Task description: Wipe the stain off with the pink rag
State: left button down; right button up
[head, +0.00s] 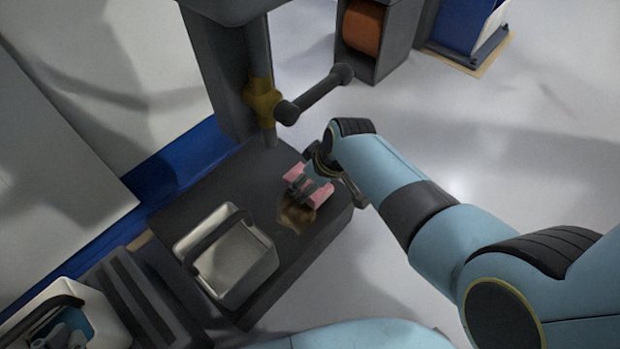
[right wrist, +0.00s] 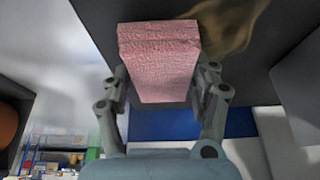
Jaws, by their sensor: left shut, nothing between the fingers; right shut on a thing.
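The pink rag (head: 323,195) is a thick folded block held in my right gripper (head: 308,187). In the right wrist view the rag (right wrist: 160,70) sits between the two fingers (right wrist: 165,85), which are shut on it. The brown stain (head: 296,214) is an irregular smear on the dark machine surface, just below the rag in the head view. It also shows in the right wrist view (right wrist: 238,22), beside the rag, which may hide part of it. I cannot tell whether the rag touches the surface.
A pale bin with a dark handle (head: 235,262) stands on the same surface, left of the stain. A horizontal dark bar (head: 318,92) and a post with a yellow collar (head: 262,98) rise behind. Another handled container (head: 20,325) is at the lower left.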

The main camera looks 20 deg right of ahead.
jog(key=shift+f+b, duration=0.3)
jog(key=shift+f, duration=0.25)
